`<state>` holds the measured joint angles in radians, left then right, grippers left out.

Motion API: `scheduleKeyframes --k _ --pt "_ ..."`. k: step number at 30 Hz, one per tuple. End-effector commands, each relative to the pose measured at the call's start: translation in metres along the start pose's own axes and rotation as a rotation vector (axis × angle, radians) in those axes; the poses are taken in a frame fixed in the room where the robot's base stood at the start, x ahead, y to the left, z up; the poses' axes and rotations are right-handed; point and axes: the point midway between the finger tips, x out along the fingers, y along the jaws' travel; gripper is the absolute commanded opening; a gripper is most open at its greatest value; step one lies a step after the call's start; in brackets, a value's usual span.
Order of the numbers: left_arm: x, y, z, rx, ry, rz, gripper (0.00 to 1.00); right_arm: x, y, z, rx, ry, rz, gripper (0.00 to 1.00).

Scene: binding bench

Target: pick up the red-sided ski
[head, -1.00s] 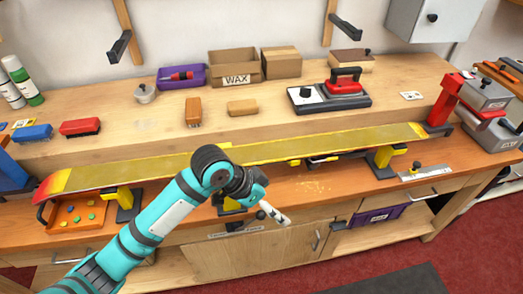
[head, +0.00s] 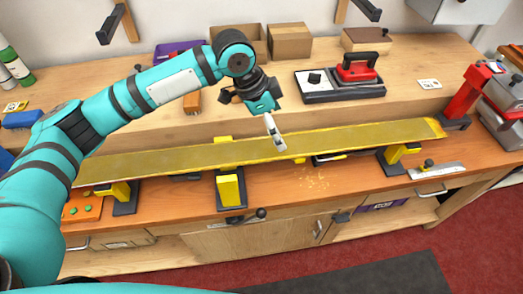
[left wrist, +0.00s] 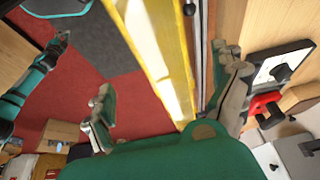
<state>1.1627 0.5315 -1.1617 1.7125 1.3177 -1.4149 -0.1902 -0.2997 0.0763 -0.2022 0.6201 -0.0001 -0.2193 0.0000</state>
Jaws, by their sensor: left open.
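A long ski (head: 190,156), its olive-yellow face up, lies across the stands on the bench. In the head view its left end is hidden behind my left arm; no red side shows clearly. My left gripper (head: 272,131) is just above the middle of the ski, fingers pointing down. In the left wrist view the ski (left wrist: 160,50) runs between the spread fingers of the left gripper (left wrist: 165,70), and nothing is clamped. Whether a finger touches it I cannot tell. Part of my other arm shows at the left of the wrist view, its gripper too small to judge.
Yellow-and-black stands (head: 229,190) hold the ski. Behind are a waxing iron (head: 357,68) on its base, cardboard boxes (head: 290,41) and the raised shelf. A red clamp (head: 478,90) stands near the ski's right end. A metal scraper (head: 436,171) lies at the front right.

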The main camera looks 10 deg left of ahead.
Motion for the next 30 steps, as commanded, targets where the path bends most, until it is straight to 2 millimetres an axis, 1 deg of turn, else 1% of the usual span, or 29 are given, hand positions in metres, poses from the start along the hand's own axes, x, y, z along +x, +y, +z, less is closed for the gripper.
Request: scheduleKeyframes --k 1,3,5,8,13,16,18,22,25,30 --pt "0.010 0.001 -0.001 -0.002 -0.002 0.005 0.96 -0.005 0.000 0.011 -0.001 -0.017 0.000 0.00" --pt "0.023 0.001 -0.001 -0.001 -0.001 0.002 0.96 -0.008 0.001 0.021 -0.001 -0.033 0.000 0.00" --pt "0.033 0.001 -0.001 -0.002 -0.001 0.003 0.96 -0.010 0.001 0.024 -0.002 -0.038 0.001 0.00" --pt "0.044 0.000 -0.001 -0.002 -0.001 0.001 0.96 -0.011 0.004 0.020 -0.002 -0.032 0.004 0.00" --pt "0.053 0.001 -0.001 -0.001 -0.001 0.001 0.96 -0.014 0.008 -0.005 -0.001 0.006 0.009 0.00" --pt "0.066 0.003 -0.002 -0.001 -0.002 0.003 0.96 -0.022 0.009 -0.013 0.000 0.019 0.010 0.00" --pt "0.077 0.004 -0.003 -0.001 -0.002 0.002 0.96 -0.027 0.009 -0.014 0.000 0.018 0.010 0.00" --pt "0.095 0.003 -0.002 -0.002 -0.001 0.001 0.96 -0.029 0.008 -0.009 0.001 0.011 0.009 0.00" --pt "0.100 0.003 -0.002 -0.001 0.000 -0.001 0.96 -0.029 0.006 -0.004 0.001 0.002 0.007 0.00" --pt "0.101 0.003 -0.002 -0.001 0.001 -0.001 0.96 -0.029 0.002 0.002 0.002 -0.008 0.002 0.00"
